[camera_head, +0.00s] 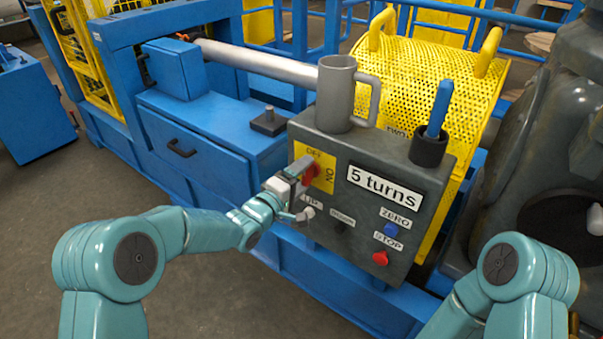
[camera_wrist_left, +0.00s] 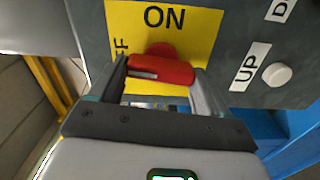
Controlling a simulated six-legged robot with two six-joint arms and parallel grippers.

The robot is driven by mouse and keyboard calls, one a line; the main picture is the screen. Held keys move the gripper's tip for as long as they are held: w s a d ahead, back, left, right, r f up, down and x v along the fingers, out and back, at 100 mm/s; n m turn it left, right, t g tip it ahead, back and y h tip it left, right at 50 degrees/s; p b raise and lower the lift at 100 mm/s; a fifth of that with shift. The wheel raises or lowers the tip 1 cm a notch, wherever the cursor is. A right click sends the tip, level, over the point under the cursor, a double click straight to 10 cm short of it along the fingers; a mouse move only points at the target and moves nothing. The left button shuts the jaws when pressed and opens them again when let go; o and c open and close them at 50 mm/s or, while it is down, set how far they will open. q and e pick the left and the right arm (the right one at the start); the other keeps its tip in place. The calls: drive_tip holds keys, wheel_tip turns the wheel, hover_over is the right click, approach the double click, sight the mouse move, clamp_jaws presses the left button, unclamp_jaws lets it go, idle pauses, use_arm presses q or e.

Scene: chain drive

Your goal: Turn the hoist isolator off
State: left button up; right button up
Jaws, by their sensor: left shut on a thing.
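The hoist isolator's red handle (camera_head: 311,174) sits on a yellow plate (camera_head: 325,168) marked OFF and ON, on the left part of the grey control box's front. In the left wrist view the red handle (camera_wrist_left: 162,69) lies across the picture, with ON above it and the partly hidden OFF to its left. My left gripper (camera_head: 299,174) is at the plate, shut on the handle, one finger at each side of it. In the head view the gripper covers part of the handle, so its pointing is hard to read there. My right gripper is out of view.
The control box (camera_head: 330,215) also bears an UP button (camera_head: 308,212), a blue ZERO button (camera_head: 391,229) and a red STOP knob (camera_head: 380,258). A grey mug (camera_head: 336,95) and a cup with a blue-handled tool (camera_head: 429,148) stand on top. A yellow perforated guard (camera_head: 425,80) is behind.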

use_arm(q)
drive_tip(key=shift+r+n, duration=0.2)
drive_tip(key=shift+n, duration=0.3)
idle(0.3)
drive_tip(key=o, duration=1)
drive_tip(key=shift+w+d+f, duration=0.1)
drive_tip(key=shift+f, duration=0.05)
drive_tip(key=p+v, duration=0.1)
drive_tip(key=v, duration=1.5)
drive_tip(key=shift+p, duration=0.35)
drive_tip(key=shift+f, duration=0.1)
